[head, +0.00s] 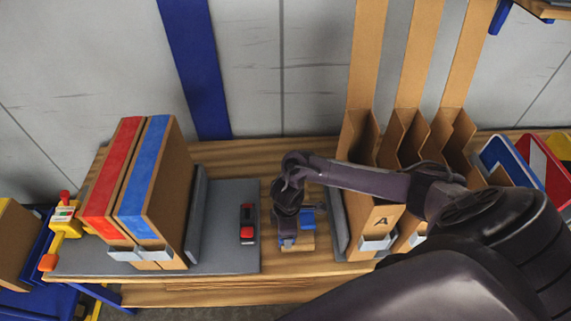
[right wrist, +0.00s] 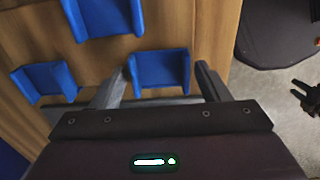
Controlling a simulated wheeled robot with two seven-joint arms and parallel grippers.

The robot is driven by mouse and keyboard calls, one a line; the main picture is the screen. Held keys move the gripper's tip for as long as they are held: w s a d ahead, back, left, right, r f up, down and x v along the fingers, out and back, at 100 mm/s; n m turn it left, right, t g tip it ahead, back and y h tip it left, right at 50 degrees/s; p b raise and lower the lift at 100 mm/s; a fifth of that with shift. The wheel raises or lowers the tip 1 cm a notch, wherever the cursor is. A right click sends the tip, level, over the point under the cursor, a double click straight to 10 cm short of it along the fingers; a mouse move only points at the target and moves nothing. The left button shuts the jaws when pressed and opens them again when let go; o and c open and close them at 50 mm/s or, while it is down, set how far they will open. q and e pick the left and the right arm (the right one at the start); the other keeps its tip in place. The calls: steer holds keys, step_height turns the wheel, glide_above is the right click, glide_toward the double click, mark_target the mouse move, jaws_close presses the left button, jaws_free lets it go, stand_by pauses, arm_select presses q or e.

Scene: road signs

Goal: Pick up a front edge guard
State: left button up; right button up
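Several blue edge guards show in the right wrist view. The front one (right wrist: 162,70) is nearest the table's front edge. Another guard (right wrist: 44,82) lies farther back, and a larger-looking one (right wrist: 102,16) is at the top. My right gripper (right wrist: 157,84) is open, with its fingers on either side of the front guard; contact cannot be told. In the head view my right gripper (head: 287,243) points down at the wooden table, and a blue guard (head: 307,218) shows beside it. A dark jointed shape (right wrist: 304,98) at the right edge may be my left gripper; its state is unclear.
Cardboard holders (head: 362,205) stand close on the right. A grey mat (head: 225,255) with a black-and-red device (head: 247,224) lies to the left. Red and blue striped boxes (head: 140,195) stand farther left. Signs (head: 512,160) sit at the far right.

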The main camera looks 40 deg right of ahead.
arm_select(q)
steer(key=shift+s+a+f, duration=0.1)
steer(key=shift+s, duration=0.65)
arm_select(e)
steer(key=c, duration=0.7)
steer(key=shift+r, duration=0.1)
steer(key=shift+c, duration=0.2)
